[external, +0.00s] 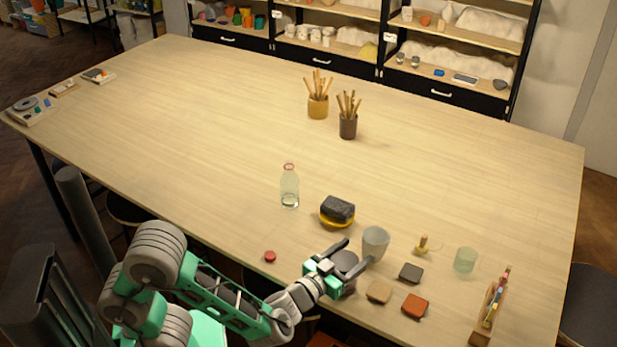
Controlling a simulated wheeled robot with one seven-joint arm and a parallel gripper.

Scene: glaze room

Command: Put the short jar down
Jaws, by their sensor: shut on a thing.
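My gripper (358,251) is near the front edge of the table. Its two fingers are on either side of a dark grey, round, short jar (345,262), and it is shut on this jar. The jar looks upright. Its lower part is partly hidden by my gripper, and I cannot tell whether its base touches the table. A pale grey tapered cup (375,243) stands just beyond the fingertips, very close to them.
A dark sponge on a yellow dish (337,211) and a clear bottle (289,187) stand behind. Small blocks (379,291), a wooden-handled stamp (422,245) and a green glass (465,260) are right. A red cap (270,256) lies left. The table's middle is clear.

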